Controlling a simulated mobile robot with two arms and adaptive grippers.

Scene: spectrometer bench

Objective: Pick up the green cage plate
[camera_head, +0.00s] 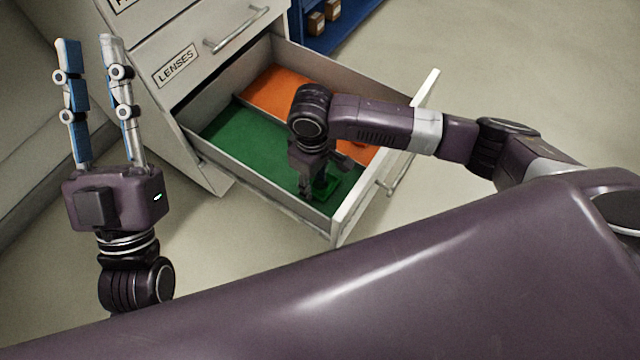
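The green cage plate (325,187) is a small green square piece lying in the near right part of the open drawer's green compartment (238,140). My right gripper (318,190) reaches down into the drawer from above, with its fingers around or beside the plate. The fingertips and part of the plate are hidden, so I cannot tell whether the fingers touch it. My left gripper (92,50) points up at the far left, away from the drawer; its two fingers are spread apart and empty.
The open drawer (262,190) has a front panel with a handle (396,176) and a second, orange compartment (272,92) behind. The grey cabinet has a LENSES label (176,65). A blue shelf (335,30) with small brown boxes (316,22) stands at the back.

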